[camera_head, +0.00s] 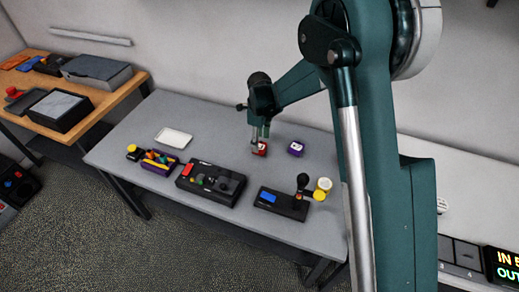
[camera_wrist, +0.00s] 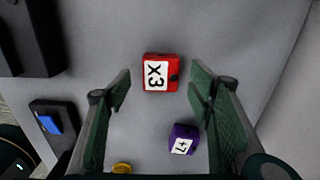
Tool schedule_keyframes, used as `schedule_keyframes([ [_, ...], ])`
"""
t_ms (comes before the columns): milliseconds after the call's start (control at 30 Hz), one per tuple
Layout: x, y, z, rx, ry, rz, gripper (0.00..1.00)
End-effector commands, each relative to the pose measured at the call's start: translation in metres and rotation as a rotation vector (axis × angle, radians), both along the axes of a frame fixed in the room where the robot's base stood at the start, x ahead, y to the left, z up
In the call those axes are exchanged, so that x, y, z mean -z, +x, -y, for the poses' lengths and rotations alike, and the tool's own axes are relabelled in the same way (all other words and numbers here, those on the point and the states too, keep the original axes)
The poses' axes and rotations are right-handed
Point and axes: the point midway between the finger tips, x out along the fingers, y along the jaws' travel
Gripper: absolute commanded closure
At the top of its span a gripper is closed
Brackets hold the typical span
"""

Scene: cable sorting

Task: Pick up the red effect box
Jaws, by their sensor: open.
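The red effect box (camera_wrist: 160,85) lies on the grey table, with a white label reading "X3" on its face. In the wrist view it sits between and just beyond the tips of my open gripper (camera_wrist: 160,88), and neither finger visibly touches it. In the head view the red box (camera_head: 261,150) shows directly under my gripper (camera_head: 261,137), which points down and partly covers it. A purple box (camera_wrist: 183,139) with a white label lies near the right finger; in the head view it also shows (camera_head: 296,148) right of the red box.
A black box with a joystick and blue screen (camera_head: 283,203), a longer black control box (camera_head: 211,184), a purple tray (camera_head: 159,162), a white tray (camera_head: 173,138) and yellow round pieces (camera_head: 321,190) share the grey table.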

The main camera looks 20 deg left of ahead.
Motion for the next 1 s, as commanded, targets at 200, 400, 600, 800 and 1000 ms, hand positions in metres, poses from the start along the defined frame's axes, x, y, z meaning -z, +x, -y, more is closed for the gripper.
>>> schedule_keyframes([
  [200,0.027,0.001,0.000,0.000,0.000,0.000,0.48],
  [400,0.036,0.001,0.001,0.000,0.000,0.000,0.48],
  [600,0.036,0.001,0.001,0.000,0.000,0.000,0.48],
  [800,0.036,0.001,0.001,0.000,0.000,0.000,0.48],
  [1000,0.036,0.001,0.001,0.000,0.000,0.000,0.57],
])
